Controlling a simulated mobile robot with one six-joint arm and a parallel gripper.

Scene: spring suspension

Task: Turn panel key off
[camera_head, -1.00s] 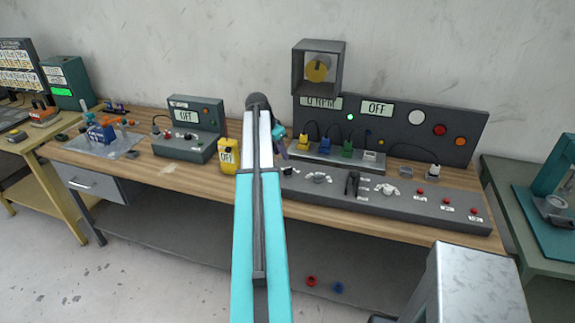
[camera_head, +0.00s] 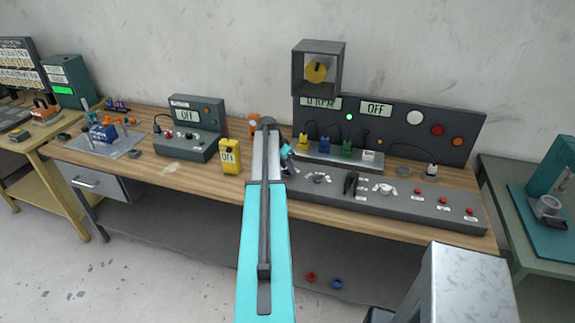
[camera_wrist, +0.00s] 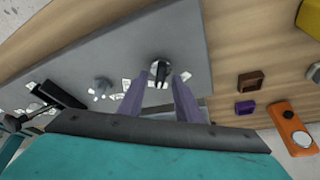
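The grey control panel (camera_head: 430,206) lies along the front of the wooden bench. In the wrist view a black key-like knob (camera_wrist: 160,76) stands on a round pale dial near the end of the panel (camera_wrist: 120,50). My gripper (camera_wrist: 163,84) is open, with its two purple fingers apart and their tips close to the knob, one on each side. I cannot tell whether they touch it. In the head view my gripper (camera_head: 287,160) is over the panel's left end and hides the knob there. A display (camera_head: 377,109) above reads OFF, and a small green lamp (camera_head: 349,117) is lit.
A yellow meter (camera_head: 230,157) stands left of my arm. Several coloured plugs (camera_head: 325,145) sit behind the panel. Levers (camera_head: 351,183) and red buttons (camera_head: 444,204) stand up further right. An orange device (camera_wrist: 290,125) lies on the bench in the wrist view.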

